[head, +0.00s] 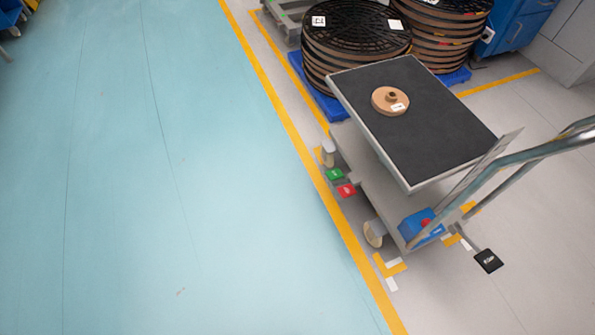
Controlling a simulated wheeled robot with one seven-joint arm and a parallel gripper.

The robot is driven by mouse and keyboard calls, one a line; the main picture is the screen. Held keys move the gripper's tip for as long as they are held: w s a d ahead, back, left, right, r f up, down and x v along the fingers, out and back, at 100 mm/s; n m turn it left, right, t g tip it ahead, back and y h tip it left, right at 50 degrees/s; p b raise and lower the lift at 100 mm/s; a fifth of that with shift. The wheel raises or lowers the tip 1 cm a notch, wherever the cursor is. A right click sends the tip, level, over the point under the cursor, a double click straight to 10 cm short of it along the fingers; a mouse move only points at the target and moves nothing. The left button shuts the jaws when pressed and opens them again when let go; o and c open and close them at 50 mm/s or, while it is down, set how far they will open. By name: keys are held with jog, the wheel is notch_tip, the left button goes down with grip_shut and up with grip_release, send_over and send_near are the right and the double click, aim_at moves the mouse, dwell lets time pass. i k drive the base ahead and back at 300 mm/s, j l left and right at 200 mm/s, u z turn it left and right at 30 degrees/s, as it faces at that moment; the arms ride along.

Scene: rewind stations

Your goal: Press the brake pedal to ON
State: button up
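A cart (423,159) with a black-topped deck stands at the right. On its left side, low near the floor, are a green pedal (335,174) and a red pedal (346,190), side by side with small white markings too small to read. A black pedal (488,260) with a white marking sticks out on a thin lever at the cart's near right end. I cannot tell from the markings which pedal position is ON. My gripper is not in view.
A round tan spool (386,103) lies on the deck. A metal handle (530,152) rises at the cart's right end. Large stacked reels (355,45) on a blue pallet (318,92) stand behind. Blue-green floor (170,200) left of the yellow line (300,140) is clear.

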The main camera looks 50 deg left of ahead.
aim_at(343, 187)
jog(key=u, duration=1.1)
jog(key=i+l+u, duration=0.35)
jog(key=i, duration=0.45)
jog(key=i+l+u, duration=0.4)
jog(key=i+l, duration=0.35)
